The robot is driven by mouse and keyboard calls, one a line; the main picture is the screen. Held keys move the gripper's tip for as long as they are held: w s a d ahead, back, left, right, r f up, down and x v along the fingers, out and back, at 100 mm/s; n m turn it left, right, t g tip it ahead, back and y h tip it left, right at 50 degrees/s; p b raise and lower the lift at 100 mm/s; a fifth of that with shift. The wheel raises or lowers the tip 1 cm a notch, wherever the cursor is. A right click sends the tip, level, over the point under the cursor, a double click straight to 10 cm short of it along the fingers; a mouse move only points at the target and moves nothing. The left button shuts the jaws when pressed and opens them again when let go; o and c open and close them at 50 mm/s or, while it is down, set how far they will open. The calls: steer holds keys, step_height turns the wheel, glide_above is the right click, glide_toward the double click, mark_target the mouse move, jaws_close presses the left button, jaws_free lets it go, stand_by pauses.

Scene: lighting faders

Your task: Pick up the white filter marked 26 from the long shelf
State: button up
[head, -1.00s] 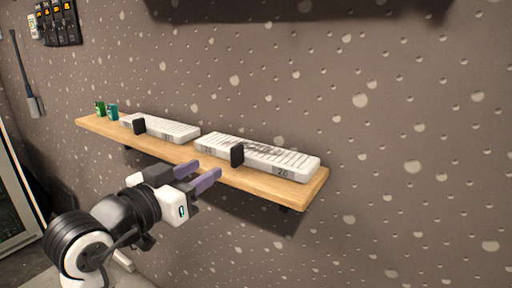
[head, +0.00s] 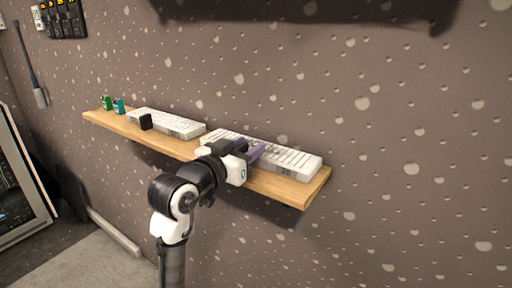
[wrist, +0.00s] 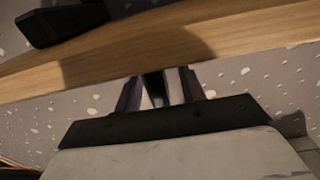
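The white filter marked 26 (head: 290,166) lies on the long wooden shelf (head: 300,190), at its right end in the head view. It is a long, ribbed white slab with its number on the near right end. My gripper (head: 257,151) is at the filter's near side, over the shelf's front edge, and hides part of it. In the wrist view its two purple fingers (wrist: 160,88) stand apart below the shelf's edge (wrist: 230,35). A dark strip and pale patches show between them; I cannot tell what these are. No hold on the filter is visible.
A green item (head: 107,103) and a teal item (head: 119,106) stand at the far left end. A speckled wall (head: 400,130) backs the shelf.

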jaws_close()
steer(key=shift+r, duration=0.1)
stand_by(0.5)
